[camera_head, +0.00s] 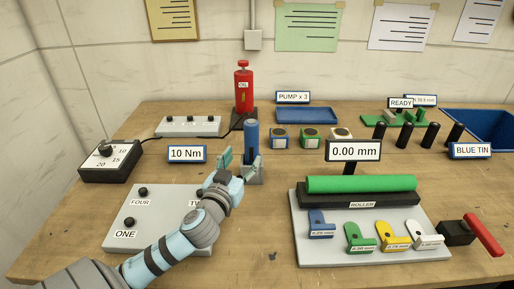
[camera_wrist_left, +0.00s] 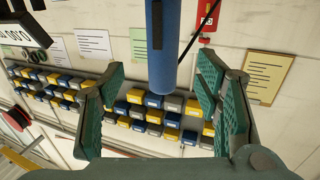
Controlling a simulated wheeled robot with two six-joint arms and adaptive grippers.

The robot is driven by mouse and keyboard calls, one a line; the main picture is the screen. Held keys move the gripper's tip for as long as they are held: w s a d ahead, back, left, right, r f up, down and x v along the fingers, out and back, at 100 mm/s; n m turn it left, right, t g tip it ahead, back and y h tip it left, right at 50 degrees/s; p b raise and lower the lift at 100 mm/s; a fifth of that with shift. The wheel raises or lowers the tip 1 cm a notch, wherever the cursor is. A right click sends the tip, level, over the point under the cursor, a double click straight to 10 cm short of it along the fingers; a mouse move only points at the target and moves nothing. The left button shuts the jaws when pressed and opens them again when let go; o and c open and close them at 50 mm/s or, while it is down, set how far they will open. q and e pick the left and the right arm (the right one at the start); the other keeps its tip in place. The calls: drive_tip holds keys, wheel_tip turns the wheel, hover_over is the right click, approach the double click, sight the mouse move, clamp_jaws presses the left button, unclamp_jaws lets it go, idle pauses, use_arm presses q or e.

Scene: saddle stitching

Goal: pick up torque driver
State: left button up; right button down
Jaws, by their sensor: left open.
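In the left wrist view the blue driver (camera_wrist_left: 162,48) reaches down between the open fingers (camera_wrist_left: 160,78), with space on both sides. Neither finger visibly touches it. My right gripper is not in view.
A 10 Nm sign (camera_head: 187,154) stands left of the driver, and a dial box (camera_head: 110,160) is farther left. A red oil pump (camera_head: 243,90) stands behind. Three small tins (camera_head: 310,137) and a roller plate (camera_head: 360,250) lie to the right.

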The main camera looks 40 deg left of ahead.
sight(249, 145)
use_arm(q)
drive_tip(key=shift+w+a+r, duration=0.25)
drive_tip(key=shift+w+a, duration=0.6)
drive_tip(key=shift+w, duration=0.3)
drive_tip(key=x, duration=0.6)
drive_tip(key=shift+w+d+f+p, duration=0.1)
drive_tip(key=shift+w+f+p, duration=0.15)
drive_tip(key=shift+w+p, duration=0.1)
drive_tip(key=shift+w, duration=0.15)
drive_tip(key=shift+c, duration=0.4)
drive_tip(key=c, duration=0.3)
clamp_jaws()
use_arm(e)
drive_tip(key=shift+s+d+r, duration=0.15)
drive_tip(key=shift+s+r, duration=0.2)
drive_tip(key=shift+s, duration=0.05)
